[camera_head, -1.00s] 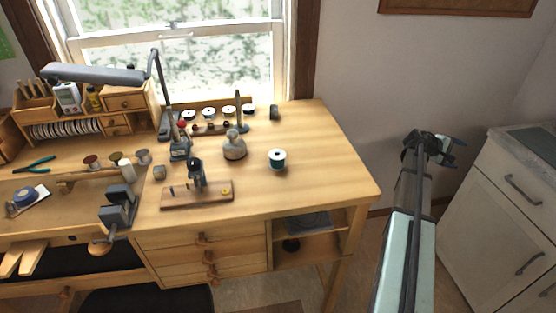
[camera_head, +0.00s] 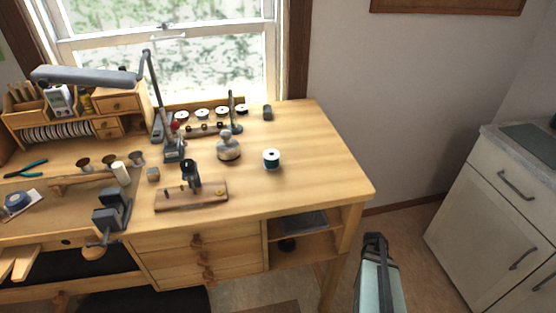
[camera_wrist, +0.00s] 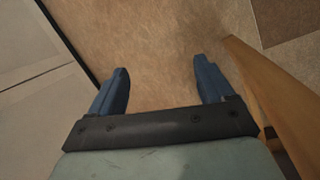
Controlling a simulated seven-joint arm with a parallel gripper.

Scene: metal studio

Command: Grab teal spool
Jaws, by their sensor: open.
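The teal spool (camera_head: 271,159) stands upright on the right part of the wooden workbench (camera_head: 320,160) in the head view, with a white top and dark teal thread. My gripper shows in the wrist view (camera_wrist: 162,88) with its two blue fingers apart and nothing between them. It points down at the floor beside a wooden bench part. In the head view my arm is low, in front of the bench's right end, and the fingers cannot be made out there. The spool is not in the wrist view.
A round grey-topped pot (camera_head: 228,148) stands left of the spool. A small wooden stand (camera_head: 190,195) lies at front left. The benchtop right of the spool is clear. A white cabinet (camera_head: 490,200) stands at far right.

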